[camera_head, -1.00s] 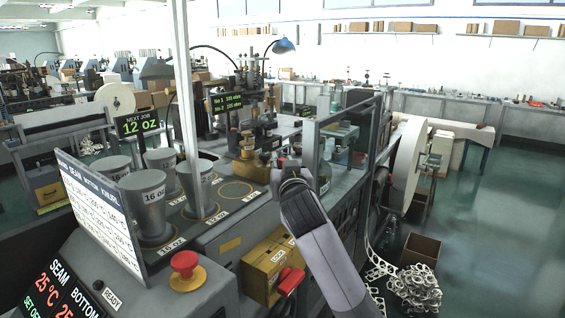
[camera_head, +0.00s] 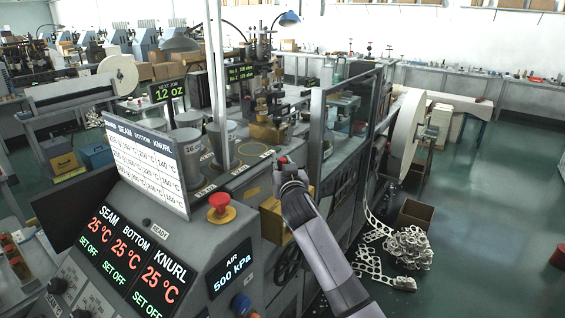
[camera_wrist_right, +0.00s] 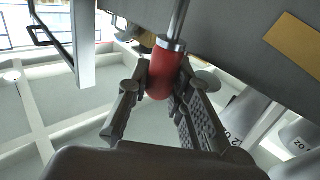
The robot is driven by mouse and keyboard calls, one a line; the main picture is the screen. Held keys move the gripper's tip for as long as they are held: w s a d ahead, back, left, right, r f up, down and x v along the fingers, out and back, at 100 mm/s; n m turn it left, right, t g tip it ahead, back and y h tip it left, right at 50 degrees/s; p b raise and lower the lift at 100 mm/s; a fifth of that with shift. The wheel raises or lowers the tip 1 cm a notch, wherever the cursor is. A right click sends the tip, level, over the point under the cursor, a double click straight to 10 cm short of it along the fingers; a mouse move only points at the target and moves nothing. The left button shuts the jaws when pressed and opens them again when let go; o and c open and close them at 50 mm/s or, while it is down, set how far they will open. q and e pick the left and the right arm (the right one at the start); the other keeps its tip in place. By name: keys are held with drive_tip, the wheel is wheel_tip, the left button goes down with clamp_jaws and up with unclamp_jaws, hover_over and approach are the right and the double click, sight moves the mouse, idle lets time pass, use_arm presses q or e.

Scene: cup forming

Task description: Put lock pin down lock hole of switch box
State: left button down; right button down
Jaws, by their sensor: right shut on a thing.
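The lock pin, with a red grip (camera_wrist_right: 164,74) and a grey metal shaft, is between the fingers of my right gripper (camera_wrist_right: 160,88) in the right wrist view. The gripper is shut on the red grip, and the shaft runs up out of that picture. In the head view my right gripper (camera_head: 288,170) is in front of the machine, with a small red part of the pin (camera_head: 283,160) at its tip. The yellow switch box (camera_head: 272,221) is on the machine front below the gripper, partly behind my arm. Its lock hole cannot be made out. My left gripper is not in view.
A control panel (camera_head: 125,262) with a red emergency button (camera_head: 220,208) stands left of the switch box. A glass guard frame (camera_head: 345,120) rises to the right of my arm. Scrap strips (camera_head: 405,250) and a brown carton (camera_head: 418,213) lie on the floor at the right.

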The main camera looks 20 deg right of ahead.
drive_tip(key=shift+f+b, duration=0.3)
drive_tip(key=shift+f, duration=0.55)
drive_tip(key=shift+f+b, duration=0.4)
drive_tip(key=shift+b, duration=0.1)
drive_tip(key=shift+f+b, duration=0.5)
drive_tip(key=shift+f, duration=0.35)
drive_tip(key=shift+f+b, duration=0.45)
drive_tip(key=shift+b, duration=0.1)
drive_tip(key=shift+f+b, duration=0.5)
drive_tip(key=shift+f, duration=0.05)
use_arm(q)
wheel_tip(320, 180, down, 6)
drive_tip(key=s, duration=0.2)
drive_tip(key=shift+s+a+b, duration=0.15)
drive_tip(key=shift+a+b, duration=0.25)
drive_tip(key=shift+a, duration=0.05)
use_arm(e)
drive_tip(key=shift+f, duration=0.5)
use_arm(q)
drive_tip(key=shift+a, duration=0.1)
